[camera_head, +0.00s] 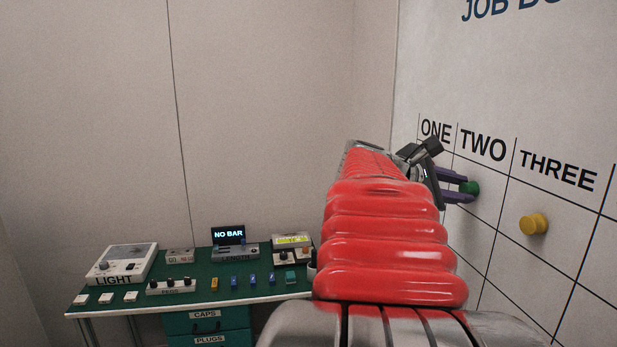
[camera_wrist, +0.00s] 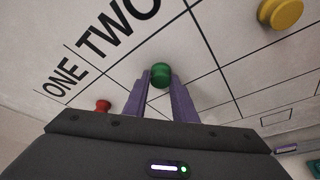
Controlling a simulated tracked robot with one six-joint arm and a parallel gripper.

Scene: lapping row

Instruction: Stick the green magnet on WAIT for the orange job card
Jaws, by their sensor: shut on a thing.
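The green magnet (camera_head: 469,187) is between the purple fingers of my gripper (camera_head: 457,186), close to the white job board (camera_head: 590,130). In the wrist view the green magnet (camera_wrist: 160,75) sits at the fingertips (camera_wrist: 160,85), over the grid below the word TWO. My gripper is shut on it. I cannot tell whether the magnet touches the board. No WAIT label and no orange job card can be made out in either view.
A yellow magnet (camera_head: 533,224) is on the board under THREE. A red magnet (camera_wrist: 103,105) shows under ONE in the wrist view. A green-topped bench (camera_head: 215,297) with devices and small blocks stands at the lower left.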

